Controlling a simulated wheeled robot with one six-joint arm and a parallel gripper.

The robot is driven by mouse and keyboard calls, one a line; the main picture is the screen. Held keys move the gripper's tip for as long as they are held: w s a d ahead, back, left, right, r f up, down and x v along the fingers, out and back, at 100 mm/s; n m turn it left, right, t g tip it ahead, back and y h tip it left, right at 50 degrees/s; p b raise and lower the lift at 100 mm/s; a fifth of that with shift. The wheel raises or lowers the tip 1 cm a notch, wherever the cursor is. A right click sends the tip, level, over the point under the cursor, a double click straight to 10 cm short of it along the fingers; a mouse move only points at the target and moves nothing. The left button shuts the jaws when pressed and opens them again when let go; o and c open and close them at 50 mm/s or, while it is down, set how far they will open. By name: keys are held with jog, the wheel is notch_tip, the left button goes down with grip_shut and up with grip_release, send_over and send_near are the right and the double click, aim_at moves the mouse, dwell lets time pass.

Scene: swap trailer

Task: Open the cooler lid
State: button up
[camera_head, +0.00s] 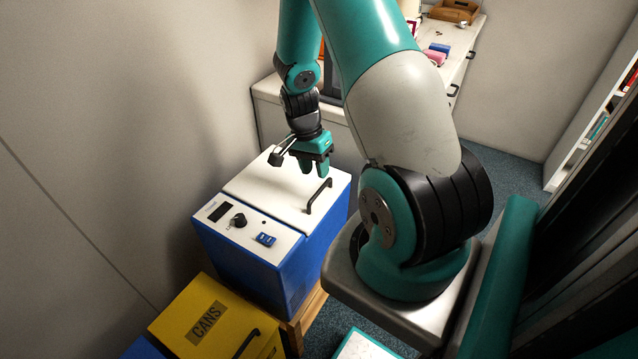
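The cooler (250,268) is a blue box with a white top, standing left of the picture's middle. Its white lid (265,193) lies flat and looks closed. A dark bar handle (319,196) stands up near the lid's right edge. My gripper (316,170) points down above the lid, just behind the handle in the picture. It seems apart from the handle and holds nothing that I can see. The fingers are small here; I cannot tell how far apart they are.
A yellow bin marked CANS (208,322) stands in front of the cooler. A pale counter (470,50) with small items runs behind. A wall (120,120) rises close on the left, and a white shelf (590,125) stands at the right. Blue floor (505,175) shows between.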

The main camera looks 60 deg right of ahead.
aim_at(318, 185)
jog(key=f, duration=0.2)
jog(key=s+f, duration=0.1)
jog(key=f, duration=0.2)
jog(key=shift+f, duration=0.3)
